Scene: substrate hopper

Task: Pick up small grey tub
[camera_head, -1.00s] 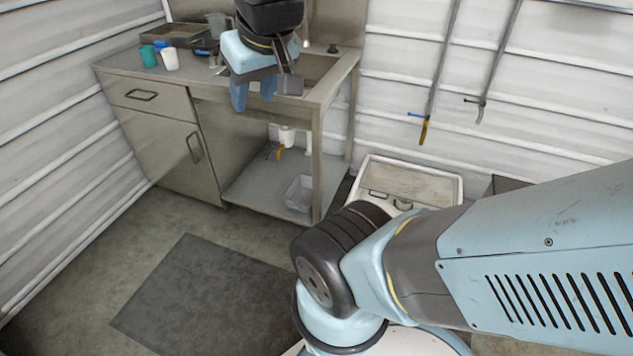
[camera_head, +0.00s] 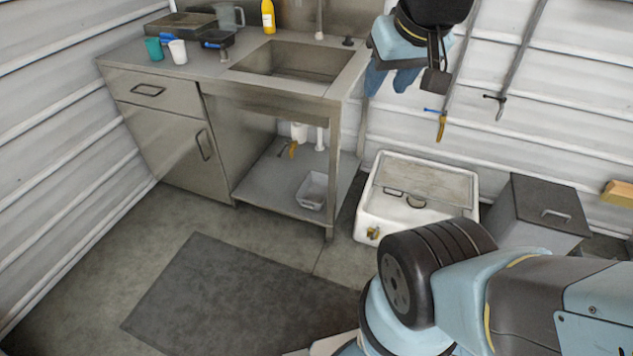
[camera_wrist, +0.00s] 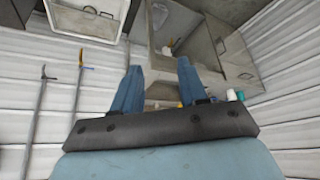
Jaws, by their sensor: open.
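The small grey tub (camera_head: 313,190) sits on the low shelf under the sink counter, near its front right. It also shows near the top of the wrist view (camera_wrist: 159,15), which is upside down. My gripper (camera_head: 388,84) is open and empty. It hangs up in the air to the right of the counter, well above and apart from the tub. Its two blue fingers (camera_wrist: 158,70) are spread in the wrist view, with nothing between them.
The counter (camera_head: 215,68) stands above the shelf (camera_head: 258,190), with a leg right of the tub. A white box (camera_head: 368,205) and a dark grey bin (camera_head: 535,215) stand to the right. Cups and a yellow bottle (camera_head: 268,16) are on top. Floor before the shelf is clear.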

